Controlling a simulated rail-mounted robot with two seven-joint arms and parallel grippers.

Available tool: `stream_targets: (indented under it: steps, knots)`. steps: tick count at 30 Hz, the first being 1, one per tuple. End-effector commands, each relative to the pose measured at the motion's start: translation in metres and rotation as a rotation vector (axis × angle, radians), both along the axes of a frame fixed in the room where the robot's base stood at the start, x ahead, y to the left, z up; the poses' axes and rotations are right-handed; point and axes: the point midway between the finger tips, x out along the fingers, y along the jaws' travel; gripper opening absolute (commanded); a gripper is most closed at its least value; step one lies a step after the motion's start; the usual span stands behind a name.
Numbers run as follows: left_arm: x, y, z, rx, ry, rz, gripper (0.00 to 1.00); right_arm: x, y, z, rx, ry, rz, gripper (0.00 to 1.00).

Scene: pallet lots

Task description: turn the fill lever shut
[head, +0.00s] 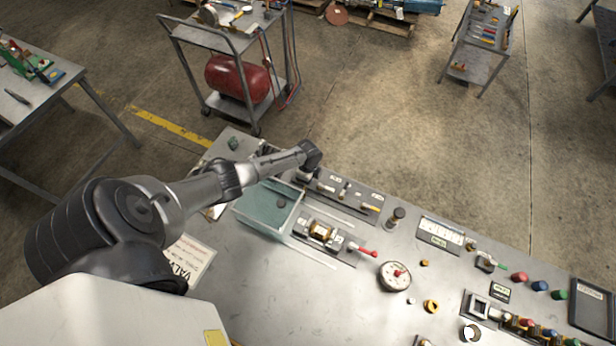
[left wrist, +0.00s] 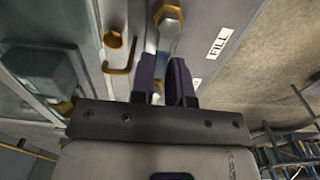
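My left arm reaches in from the left in the head view, and its gripper (head: 304,176) points down at the valve panel at the back of the bench. In the left wrist view the fill lever is a pale grey bar (left wrist: 168,44) running from a brass hex nut (left wrist: 169,14). A white FILL label (left wrist: 219,43) lies to its right. The two dark purple fingers of my left gripper (left wrist: 165,64) are close together, with the lever's end between them. The lever is mostly hidden by my wrist in the head view. My right gripper is not in view.
A clear tank (head: 270,205) stands just in front of the panel. A brass fitting with a red-handled lever (head: 362,251), a round gauge (head: 395,275) and a dark knob (head: 396,217) sit nearby. Brass hooks (left wrist: 120,68) are left of the fingers. A trolley (head: 225,40) stands behind.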

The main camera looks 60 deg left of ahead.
Motion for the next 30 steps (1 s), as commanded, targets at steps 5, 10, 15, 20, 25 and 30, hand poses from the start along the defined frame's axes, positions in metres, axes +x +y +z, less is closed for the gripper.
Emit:
stream_targets:
  steps: [5,10,15,20,25,30]
  knots:
    - [0.0003,-0.0003,0.0004,-0.001,-0.001,0.0,0.32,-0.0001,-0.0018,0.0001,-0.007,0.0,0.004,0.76]
    - [0.0,-0.0002,0.0001,-0.001,0.001,0.001,0.4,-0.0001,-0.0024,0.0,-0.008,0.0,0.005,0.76]
    - [-0.0002,-0.0002,0.0,-0.001,0.001,0.001,0.4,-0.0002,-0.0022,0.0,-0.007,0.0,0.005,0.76]
    - [-0.0004,-0.0003,-0.0002,0.0,0.002,0.001,0.4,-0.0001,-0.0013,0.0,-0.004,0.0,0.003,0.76]
    - [0.0007,0.0003,-0.0002,-0.001,0.002,0.032,0.4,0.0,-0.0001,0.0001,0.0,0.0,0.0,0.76]
    - [0.0063,0.0038,-0.0003,-0.002,0.001,0.185,0.4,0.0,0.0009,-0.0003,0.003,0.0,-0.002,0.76]
